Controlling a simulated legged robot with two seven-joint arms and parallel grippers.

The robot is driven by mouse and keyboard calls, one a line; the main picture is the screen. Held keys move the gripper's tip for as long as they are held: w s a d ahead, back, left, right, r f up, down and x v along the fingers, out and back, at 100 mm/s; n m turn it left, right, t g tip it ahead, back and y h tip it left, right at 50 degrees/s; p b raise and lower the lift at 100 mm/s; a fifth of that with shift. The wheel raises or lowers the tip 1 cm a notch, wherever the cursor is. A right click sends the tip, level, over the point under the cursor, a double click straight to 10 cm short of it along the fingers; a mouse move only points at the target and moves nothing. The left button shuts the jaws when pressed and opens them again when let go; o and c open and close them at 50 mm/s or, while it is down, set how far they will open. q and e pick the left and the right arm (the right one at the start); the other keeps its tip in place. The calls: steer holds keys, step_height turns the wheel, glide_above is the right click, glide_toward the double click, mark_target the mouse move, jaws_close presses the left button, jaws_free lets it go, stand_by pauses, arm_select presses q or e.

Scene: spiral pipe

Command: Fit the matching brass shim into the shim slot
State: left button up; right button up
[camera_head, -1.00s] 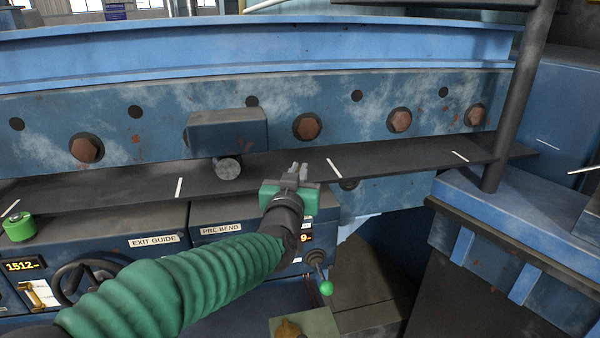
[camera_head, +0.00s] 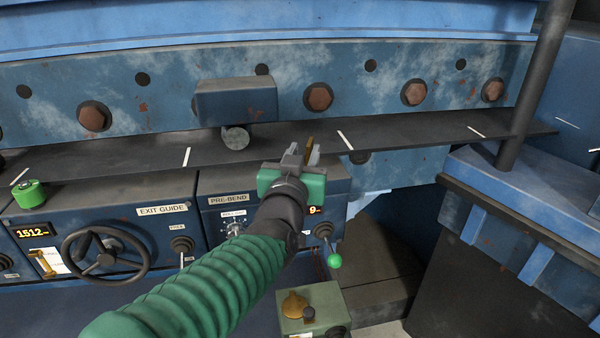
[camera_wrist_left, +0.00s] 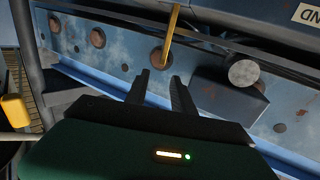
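My left gripper (camera_head: 303,151) is in front of the dark plate strip below the blue beam. Its two grey fingers stand apart. A thin brass piece (camera_head: 310,143) shows between the fingers, nearer the right one. In the left wrist view the brass piece (camera_wrist_left: 171,38) is a narrow strip with a bend at its top, and its lower end is at the gap between the fingertips (camera_wrist_left: 160,74). Clear space shows beside it, so the gripper does not look shut on it. I cannot make out a shim slot. My right gripper is out of view.
The dark plate strip (camera_head: 400,140) with white marks runs across. A box-shaped block (camera_head: 235,100) with a roller (camera_head: 236,138) sits just left of the gripper. Below are a handwheel (camera_head: 105,255), a green-knobbed lever (camera_head: 334,260) and a brass bracket (camera_head: 44,262) on the panel.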

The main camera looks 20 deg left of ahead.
arm_select(q)
steer(key=s+d+p, duration=0.1)
steer(key=s+d, duration=0.1)
steer(key=s, duration=0.3)
steer(key=s+a+f+m+g+h, duration=0.1)
steer(key=s+f+g+h, duration=0.2)
steer(key=f, duration=1)
steer(key=s+f+g, duration=0.4)
steer(key=f+g, duration=0.2)
steer(key=f, duration=0.7)
steer(key=s+a+f+g, duration=0.2)
steer(key=s+f+g, duration=0.4)
steer(key=s+f, duration=0.6)
steer(key=shift+s+f+m, duration=0.2)
steer(key=shift+s+m, duration=0.1)
steer(key=shift+s, duration=0.1)
